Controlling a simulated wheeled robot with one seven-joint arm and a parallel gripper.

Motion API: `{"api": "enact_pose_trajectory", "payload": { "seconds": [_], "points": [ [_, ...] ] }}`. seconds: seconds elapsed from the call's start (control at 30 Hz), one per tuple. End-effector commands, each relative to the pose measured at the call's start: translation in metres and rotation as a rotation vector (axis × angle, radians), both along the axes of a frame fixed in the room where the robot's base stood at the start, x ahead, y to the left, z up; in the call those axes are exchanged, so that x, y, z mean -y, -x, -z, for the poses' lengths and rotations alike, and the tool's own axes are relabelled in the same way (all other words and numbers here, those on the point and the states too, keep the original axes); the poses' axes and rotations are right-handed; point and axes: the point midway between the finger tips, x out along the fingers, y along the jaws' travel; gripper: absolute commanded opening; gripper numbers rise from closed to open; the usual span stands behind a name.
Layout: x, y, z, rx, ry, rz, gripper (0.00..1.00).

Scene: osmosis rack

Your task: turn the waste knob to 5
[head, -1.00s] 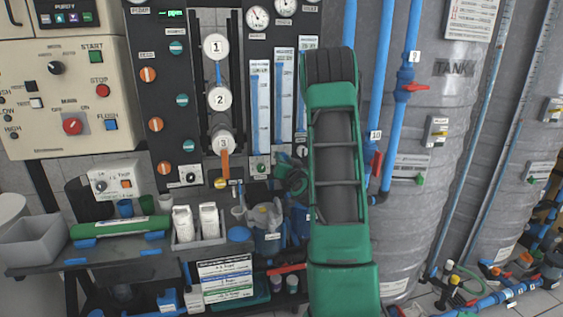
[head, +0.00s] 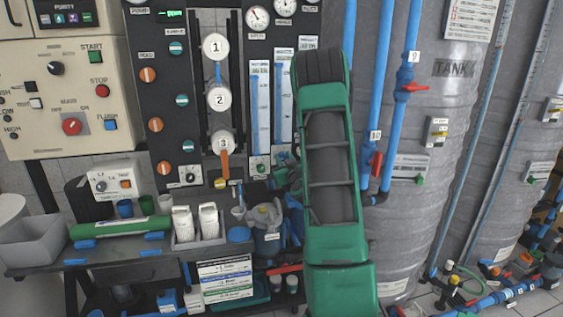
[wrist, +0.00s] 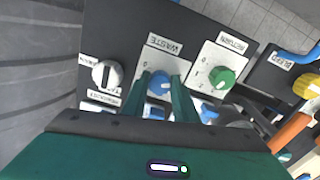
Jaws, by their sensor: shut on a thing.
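The waste knob (wrist: 158,84) is blue and sits on a white plate labelled WASTE (wrist: 165,47) in the wrist view. My gripper (wrist: 160,79) has its two green fingers on either side of this knob and is shut on it. The fingers cover part of the knob and its scale, so I cannot read its setting. In the head view my green arm hides the waste knob and most of the gripper.
A green knob (wrist: 221,77) labelled RETURN is just right of my fingers. A white knob (wrist: 106,73) is to the left, and a yellow knob (wrist: 306,86) near the BLEED label is at the right. An orange handle (wrist: 289,132) is low right. Blue pipes (head: 398,90) stand right of my arm.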

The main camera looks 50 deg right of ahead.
Motion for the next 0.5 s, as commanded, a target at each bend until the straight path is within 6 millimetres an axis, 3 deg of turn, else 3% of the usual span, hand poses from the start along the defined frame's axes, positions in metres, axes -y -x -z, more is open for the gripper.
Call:
{"api": "enact_pose_trajectory", "payload": {
  "seconds": [0.37,0.4,0.47,0.5],
  "points": [
    [-0.0045,-0.0045,-0.0031,0.005,0.003,-0.010,0.04],
    [-0.0045,-0.0046,-0.0031,0.005,0.003,-0.011,0.28],
    [-0.0042,-0.0041,-0.0028,0.004,0.003,-0.010,0.43],
    [-0.0036,-0.0036,-0.0024,0.003,0.003,-0.009,0.45]
  ]
}}
